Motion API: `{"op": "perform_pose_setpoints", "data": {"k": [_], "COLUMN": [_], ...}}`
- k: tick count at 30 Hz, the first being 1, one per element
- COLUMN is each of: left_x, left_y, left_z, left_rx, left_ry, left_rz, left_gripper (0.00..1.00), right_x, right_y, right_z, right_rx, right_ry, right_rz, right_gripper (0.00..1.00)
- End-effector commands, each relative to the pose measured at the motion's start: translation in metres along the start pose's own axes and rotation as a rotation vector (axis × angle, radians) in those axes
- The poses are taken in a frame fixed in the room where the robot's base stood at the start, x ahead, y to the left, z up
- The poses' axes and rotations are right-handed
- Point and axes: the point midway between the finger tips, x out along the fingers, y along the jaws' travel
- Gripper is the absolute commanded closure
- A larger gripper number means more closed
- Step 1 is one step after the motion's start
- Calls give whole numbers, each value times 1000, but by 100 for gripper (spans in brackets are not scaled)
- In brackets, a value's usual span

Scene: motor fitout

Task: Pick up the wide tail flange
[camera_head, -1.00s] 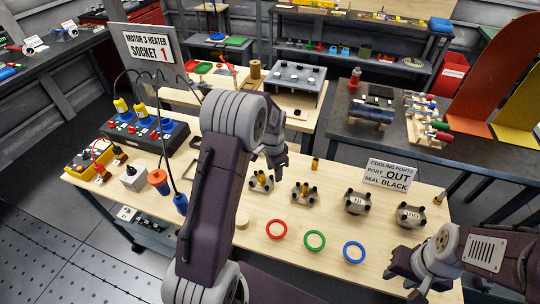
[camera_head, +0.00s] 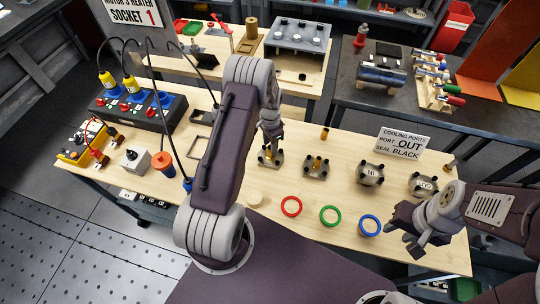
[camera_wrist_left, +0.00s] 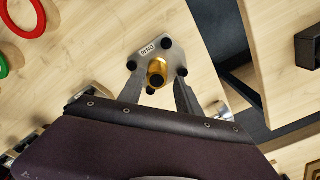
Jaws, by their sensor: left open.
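The wide tail flange (camera_head: 265,160) is a grey metal plate with dark corner studs and a brass centre post. It lies flat on the wooden table at the left end of a row of similar parts. In the left wrist view the flange (camera_wrist_left: 142,57) shows a small label, partly legible and upside down. My left gripper (camera_head: 271,145) is just above it, pointing down. In the wrist view its open fingers (camera_wrist_left: 158,92) stand on either side of the brass post, with nothing clearly gripped. My right gripper (camera_head: 408,238) hangs at the table's right front; its jaw opening is unclear.
A second flange (camera_head: 317,166) and two port parts (camera_head: 370,173) (camera_head: 424,183) stand to the right. Red (camera_head: 291,206), green (camera_head: 330,215) and blue (camera_head: 369,225) rings lie in front. A cooling ports sign (camera_head: 402,143) stands behind. A socket box (camera_head: 137,118) with cables is at left.

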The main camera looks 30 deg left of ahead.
Motion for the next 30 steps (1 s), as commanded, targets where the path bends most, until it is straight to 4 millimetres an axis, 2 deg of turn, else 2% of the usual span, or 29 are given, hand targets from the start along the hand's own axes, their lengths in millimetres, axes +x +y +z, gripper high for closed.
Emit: {"op": "perform_pose_setpoints", "data": {"k": [4, 8, 12, 19, 20, 21, 24, 30], "left_x": [6, 28, 49, 53, 53, 53, 52, 52], "left_y": [0, 0, -1, -1, -1, -1, -1, -1], "left_z": [0, 1, 0, 0, 0, 0, 0, 0], "left_rx": [0, 0, 0, 1, 1, 1, 0, 1], "left_ry": [-1, -2, 0, 1, 1, 1, 1, 2], "left_rz": [2, 2, 0, -1, -1, -1, -1, -2], "left_gripper": [59, 59, 59, 59, 65, 76, 100, 100], "right_x": [-5, -17, -18, -17, -17, -17, -17, -17], "right_y": [0, 0, 0, 0, 0, 0, 0, 0], "right_z": [0, -2, -2, -2, -2, -2, -2, -2], "right_rx": [0, 0, 0, 0, 0, 0, 0, 0], "right_ry": [0, 0, 0, 0, 0, 0, 0, 0], "right_rz": [0, 0, 0, 0, 0, 0, 0, 0], "right_gripper": [64, 64, 64, 64, 64, 64, 64, 64]}}
